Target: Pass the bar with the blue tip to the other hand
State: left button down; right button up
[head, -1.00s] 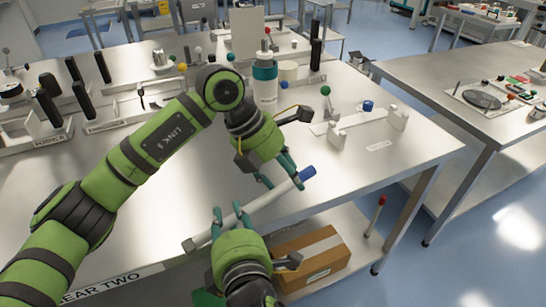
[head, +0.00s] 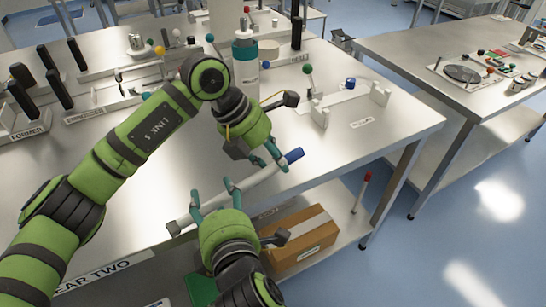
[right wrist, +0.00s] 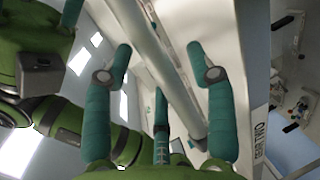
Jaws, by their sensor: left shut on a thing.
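The bar (head: 254,179) is long and pale, with a blue tip (head: 294,155) at its right end and a grey cap at its lower left end. It slants above the front edge of the table. My left gripper (head: 276,157) is shut on the bar close to the blue tip. My right gripper (head: 212,189) is at the bar's other half, its fingers spread and crossing the bar in the head view. In the right wrist view the bar (right wrist: 158,65) runs between the open fingers (right wrist: 160,62), which stand apart from it on both sides.
A cardboard box (head: 300,236) lies on the shelf below. A second table (head: 440,110) stands right.

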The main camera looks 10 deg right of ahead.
jog(key=shift+d, duration=0.1)
jog(key=s+d+m+t+h, duration=0.2)
jog(key=d+t, duration=0.2)
jog(key=d, duration=0.2)
jog(key=d+f+m+g+h, duration=0.1)
jog(key=d+f+g, duration=0.2)
jog(key=f, duration=0.9)
jog(key=w+d+f+m+g+h, duration=0.1)
jog(key=d+f+g, duration=0.2)
jog(key=f, duration=0.9)
jog(key=d+f+g+h, duration=0.1)
jog(key=d+f+g, duration=0.15)
jog(key=f, duration=0.95)
jog(key=s+d+f+m+g, duration=0.3)
jog(key=s+f, duration=0.1)
jog(key=f, duration=0.3)
jog(key=s+d+f+m+g, duration=0.2)
jog(key=s+d+f, duration=0.25)
jog(key=f, duration=0.25)
jog(key=s+d+f+m+g, duration=0.2)
jog(key=s+f+m, duration=0.3)
jog(key=s, duration=0.7)
jog(key=s+d+f+m+g+y, duration=0.1)
jog(key=s+f+m, duration=0.4)
jog(key=s, duration=0.6)
jog(key=shift+s+d+m+g+y, duration=0.3)
jog(key=shift+s+d+g, duration=0.15)
jog(key=shift+d, duration=0.5)
jog(key=shift+f, duration=0.1)
